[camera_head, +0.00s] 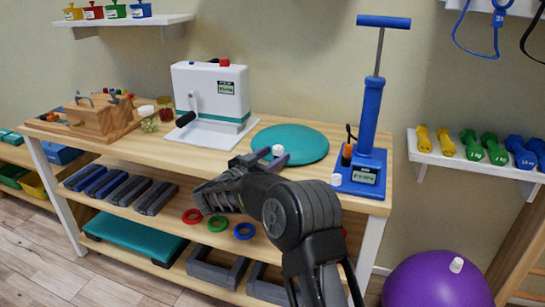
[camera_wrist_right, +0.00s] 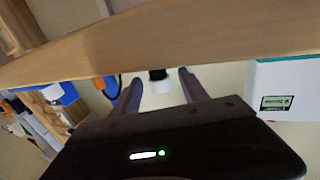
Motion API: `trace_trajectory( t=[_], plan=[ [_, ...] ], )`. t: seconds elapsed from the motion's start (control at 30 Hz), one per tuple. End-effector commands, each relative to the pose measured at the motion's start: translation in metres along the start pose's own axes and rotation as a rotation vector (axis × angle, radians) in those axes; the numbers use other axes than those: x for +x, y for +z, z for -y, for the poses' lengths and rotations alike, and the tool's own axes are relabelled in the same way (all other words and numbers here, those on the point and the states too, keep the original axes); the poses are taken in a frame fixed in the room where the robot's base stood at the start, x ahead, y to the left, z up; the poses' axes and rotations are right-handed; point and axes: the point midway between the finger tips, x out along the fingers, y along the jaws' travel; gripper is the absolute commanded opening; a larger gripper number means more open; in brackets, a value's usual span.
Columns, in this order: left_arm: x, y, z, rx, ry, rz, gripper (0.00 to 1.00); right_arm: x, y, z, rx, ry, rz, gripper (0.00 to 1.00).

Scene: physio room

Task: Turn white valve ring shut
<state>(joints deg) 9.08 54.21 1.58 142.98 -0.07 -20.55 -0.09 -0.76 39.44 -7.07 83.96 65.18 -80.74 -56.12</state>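The white valve ring (camera_head: 277,150) is a small white cap at the front edge of the round teal cushion (camera_head: 300,139) on the bench. In the right wrist view the ring (camera_wrist_right: 160,86) sits on a short black stem between my fingers. My right gripper (camera_head: 268,157) is open, with one finger on each side of the ring. A gap shows between each finger and the ring in the wrist view (camera_wrist_right: 158,84). The fingers partly cover the cushion's front edge in the head view. My left gripper is not in view.
A blue pump (camera_head: 370,115) stands right of the cushion, with a white cap (camera_head: 336,179) at its base. A white crank machine (camera_head: 211,95) stands to the left. The bench's front edge (camera_wrist_right: 150,48) crosses the wrist view. A purple ball (camera_head: 435,285) lies at lower right.

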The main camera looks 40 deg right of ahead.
Motion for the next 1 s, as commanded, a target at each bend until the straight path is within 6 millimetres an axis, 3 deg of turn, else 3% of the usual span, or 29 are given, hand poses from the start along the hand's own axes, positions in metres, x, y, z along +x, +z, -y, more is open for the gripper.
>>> trace_trajectory(
  t=[0.37,0.8,1.0],
  plan=[
    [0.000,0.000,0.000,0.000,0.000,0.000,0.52,-0.008,0.000,0.001,0.000,-0.003,-0.001,0.52],
    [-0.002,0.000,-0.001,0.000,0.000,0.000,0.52,-0.066,-0.001,0.002,0.000,-0.005,-0.002,0.52],
    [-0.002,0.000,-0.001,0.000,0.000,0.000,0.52,-0.078,0.000,0.000,-0.001,-0.001,0.000,0.52]
  ],
)
